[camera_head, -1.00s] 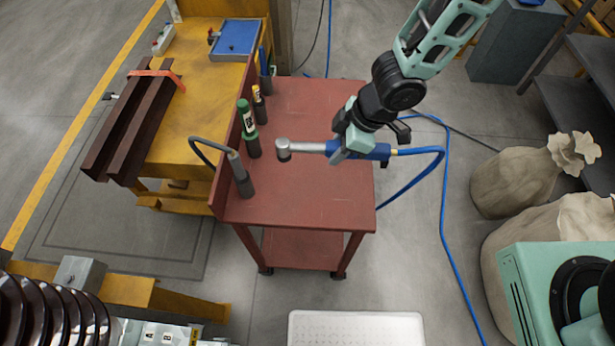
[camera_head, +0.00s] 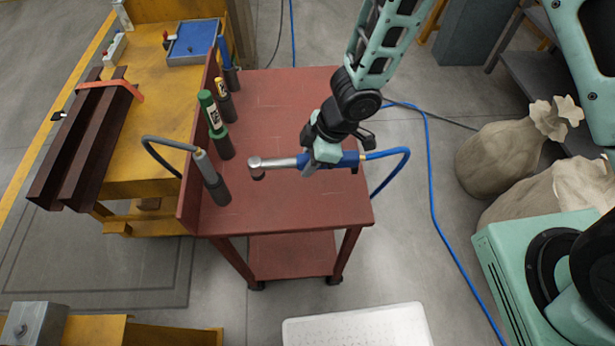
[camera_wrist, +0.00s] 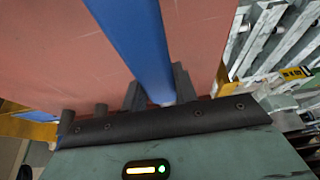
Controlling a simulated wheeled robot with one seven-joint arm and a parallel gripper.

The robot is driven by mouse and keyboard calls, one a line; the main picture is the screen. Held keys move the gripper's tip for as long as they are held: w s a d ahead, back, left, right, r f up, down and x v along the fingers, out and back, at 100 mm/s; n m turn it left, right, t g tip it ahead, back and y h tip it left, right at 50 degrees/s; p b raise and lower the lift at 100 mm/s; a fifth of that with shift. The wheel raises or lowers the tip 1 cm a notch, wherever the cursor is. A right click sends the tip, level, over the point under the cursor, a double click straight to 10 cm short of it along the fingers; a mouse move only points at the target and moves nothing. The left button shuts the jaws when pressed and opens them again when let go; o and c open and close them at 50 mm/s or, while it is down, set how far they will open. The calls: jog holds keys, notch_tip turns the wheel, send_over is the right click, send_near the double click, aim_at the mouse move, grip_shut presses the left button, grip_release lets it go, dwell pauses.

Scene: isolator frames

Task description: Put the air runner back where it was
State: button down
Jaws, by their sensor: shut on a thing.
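The air runner (camera_head: 279,162) is a ratchet-like tool with a silver head and a blue handle, with a blue hose at its rear end. My gripper (camera_head: 322,162) is shut on its blue handle, over the red cart (camera_head: 285,215). In the wrist view the blue handle (camera_wrist: 139,40) runs between the two fingers (camera_wrist: 158,92). The silver head points left. I cannot tell exactly how high the tool is above the cart top. Several dark cylindrical holders stand along the cart's left edge, with a grey hooked-hose tool (camera_head: 203,165), a green bottle-like tool (camera_head: 209,112) and others in them.
A yellow workbench (camera_head: 165,130) with dark steel beams (camera_head: 85,150) and a blue tray (camera_head: 194,42) stands left of the cart. The blue hose (camera_head: 432,190) trails to the floor at right. Sacks (camera_head: 510,155) stand farther right. The cart's middle and front top are bare.

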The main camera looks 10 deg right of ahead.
jog(key=shift+f+b, duration=0.35)
jog(key=shift+f, duration=2.05)
jog(key=shift+f, duration=0.1)
jog(key=c, duration=1.1)
grip_release()
